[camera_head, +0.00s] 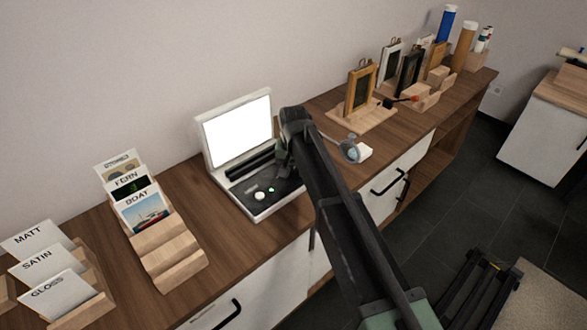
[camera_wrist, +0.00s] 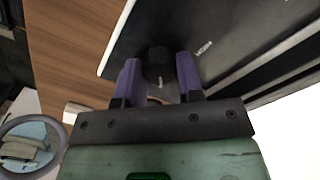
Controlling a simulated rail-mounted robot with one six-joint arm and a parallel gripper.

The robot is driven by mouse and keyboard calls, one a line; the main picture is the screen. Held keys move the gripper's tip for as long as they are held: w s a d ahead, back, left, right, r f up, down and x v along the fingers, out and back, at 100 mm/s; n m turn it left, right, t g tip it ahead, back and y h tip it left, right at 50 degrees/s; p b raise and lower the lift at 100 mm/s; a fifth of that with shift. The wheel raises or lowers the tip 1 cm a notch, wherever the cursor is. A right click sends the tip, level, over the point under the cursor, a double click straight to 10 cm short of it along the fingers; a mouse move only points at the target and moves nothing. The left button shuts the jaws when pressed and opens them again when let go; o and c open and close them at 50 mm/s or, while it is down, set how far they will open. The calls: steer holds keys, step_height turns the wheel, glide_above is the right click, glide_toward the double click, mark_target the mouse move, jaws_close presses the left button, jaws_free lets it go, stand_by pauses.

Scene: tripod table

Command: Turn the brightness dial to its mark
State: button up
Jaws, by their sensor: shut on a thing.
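The light box (camera_head: 212,148) stands open on the wooden counter, with a bright white screen (camera_head: 238,130) and a black control panel (camera_head: 285,190). In the wrist view the black dial (camera_wrist: 157,62) sits on the black panel (camera_wrist: 215,25) between the two purple fingers of my gripper (camera_wrist: 157,75). The fingers are shut on the dial from both sides. A short pale line shows at the dial's near side. A small white marking (camera_wrist: 203,47) is on the panel to the right of the dial, too blurred to read. In the head view my arm hides the dial.
Card holders (camera_head: 165,245) stand left of the light box. Frames on a wooden stand (camera_head: 360,115) and a magnifier (camera_head: 351,150) lie to the right.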

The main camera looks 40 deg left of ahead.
mark_target(293, 170)
stand_by(0.3)
steer(key=o, duration=0.9)
step_height(293, 170, up, 11)
steer(key=p, duration=1.1)
steer(key=shift+f, duration=0.1)
